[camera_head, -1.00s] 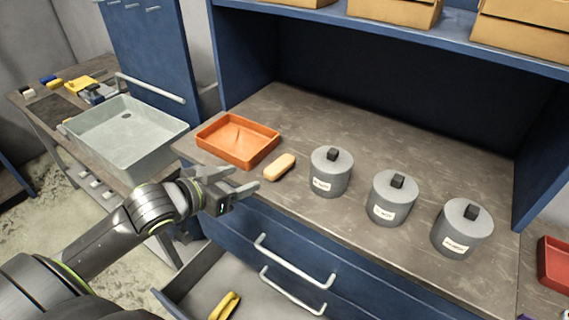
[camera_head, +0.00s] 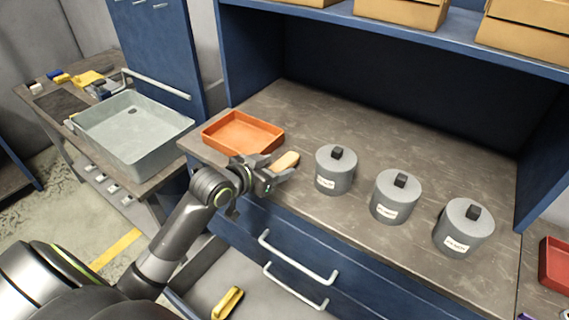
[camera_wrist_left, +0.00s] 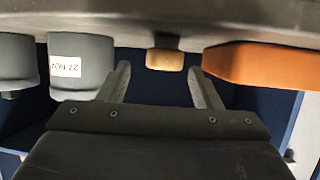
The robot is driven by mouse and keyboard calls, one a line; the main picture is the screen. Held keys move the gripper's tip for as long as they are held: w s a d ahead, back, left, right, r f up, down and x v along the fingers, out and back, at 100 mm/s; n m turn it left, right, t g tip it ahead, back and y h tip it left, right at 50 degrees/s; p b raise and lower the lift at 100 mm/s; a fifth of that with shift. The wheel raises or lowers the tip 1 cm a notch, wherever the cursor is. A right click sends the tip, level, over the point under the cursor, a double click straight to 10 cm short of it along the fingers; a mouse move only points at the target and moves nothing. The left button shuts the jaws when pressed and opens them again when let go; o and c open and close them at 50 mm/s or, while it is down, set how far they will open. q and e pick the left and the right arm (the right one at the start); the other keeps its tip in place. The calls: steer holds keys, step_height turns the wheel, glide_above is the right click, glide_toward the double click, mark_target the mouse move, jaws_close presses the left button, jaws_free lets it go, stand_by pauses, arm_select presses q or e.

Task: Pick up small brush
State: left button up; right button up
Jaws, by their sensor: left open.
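The small brush, a tan wooden block with rounded ends (camera_head: 286,160), lies on the workbench just right of the orange tray. In the left wrist view, the brush (camera_wrist_left: 165,60) shows beyond and between the spread fingers. No bristles can be made out. My left gripper (camera_head: 277,168) is open and empty at the bench's front edge, close in front of the brush. Its two fingers (camera_wrist_left: 159,71) are apart, and no contact with the brush can be seen. My right gripper is in neither view.
The orange tray (camera_head: 243,149) stands left of the brush. Several grey lidded canisters, the nearest one (camera_head: 335,181), stand to its right. Below, an open drawer holds a yellow object (camera_head: 228,302). A grey basin (camera_head: 132,161) is at left. The bench behind the brush is clear.

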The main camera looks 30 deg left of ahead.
mark_target(279, 166)
arm_select(q)
steer(key=shift+p+x, duration=0.7)
steer(key=shift+x, duration=1.7)
steer(key=shift+s+a+f, duration=0.1)
steer(key=shift+a+f, duration=0.05)
steer(key=shift+a, duration=0.05)
steer(key=shift+c, duration=0.5)
steer(key=c, duration=1)
